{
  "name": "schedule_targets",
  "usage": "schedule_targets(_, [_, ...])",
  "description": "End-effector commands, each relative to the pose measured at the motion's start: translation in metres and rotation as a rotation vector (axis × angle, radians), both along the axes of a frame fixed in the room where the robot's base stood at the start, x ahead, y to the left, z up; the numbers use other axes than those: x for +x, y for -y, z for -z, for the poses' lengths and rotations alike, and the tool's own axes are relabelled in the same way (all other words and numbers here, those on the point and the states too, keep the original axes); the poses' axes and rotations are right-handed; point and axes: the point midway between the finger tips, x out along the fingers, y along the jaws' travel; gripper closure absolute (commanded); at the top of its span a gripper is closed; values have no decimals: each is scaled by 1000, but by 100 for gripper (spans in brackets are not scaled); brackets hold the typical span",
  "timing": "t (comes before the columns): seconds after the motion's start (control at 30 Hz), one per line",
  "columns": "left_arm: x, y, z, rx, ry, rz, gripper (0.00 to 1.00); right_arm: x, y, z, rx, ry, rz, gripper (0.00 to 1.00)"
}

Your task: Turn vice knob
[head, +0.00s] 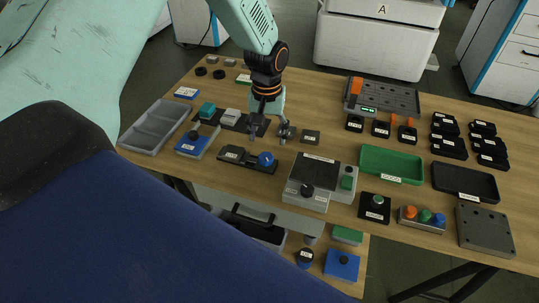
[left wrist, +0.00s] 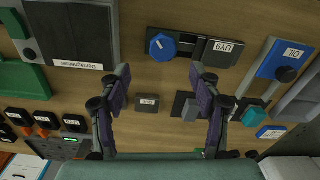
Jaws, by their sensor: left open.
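The vice is a low black device (head: 235,155) near the front edge of the table, left of centre. Its round blue knob (head: 265,159) sits at its right end and carries a pale mark. In the left wrist view the knob (left wrist: 160,46) lies just beyond the fingertips, with the vice body (left wrist: 219,52) to its right. My left gripper (head: 268,133) hangs above the table behind the knob, fingers pointing down. It is open and empty, and its spread fingers also show in the left wrist view (left wrist: 160,80). It appears apart from the knob. My right gripper is out of view.
A grey machine with a dark top (head: 310,172) stands right of the knob. A small dark block (head: 310,137) lies behind it. A blue-and-grey device (head: 198,140) and a grey tray (head: 157,128) are at left. A green tray (head: 391,164) lies at right.

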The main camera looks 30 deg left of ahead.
Motion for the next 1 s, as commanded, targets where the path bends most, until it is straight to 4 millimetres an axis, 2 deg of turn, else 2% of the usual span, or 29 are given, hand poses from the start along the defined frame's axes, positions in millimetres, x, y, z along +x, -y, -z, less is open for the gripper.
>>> schedule_targets(0.3, [-1,-2,47,0,-2,-1,36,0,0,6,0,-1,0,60])
schedule_targets(0.5, [-1,0,70,1,0,1,36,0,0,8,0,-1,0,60])
schedule_targets(0.87, [-2,2,76,-1,1,0,36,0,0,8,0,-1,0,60])
schedule_targets(1.0, [-2,2,76,-1,1,0,46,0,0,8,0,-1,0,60])
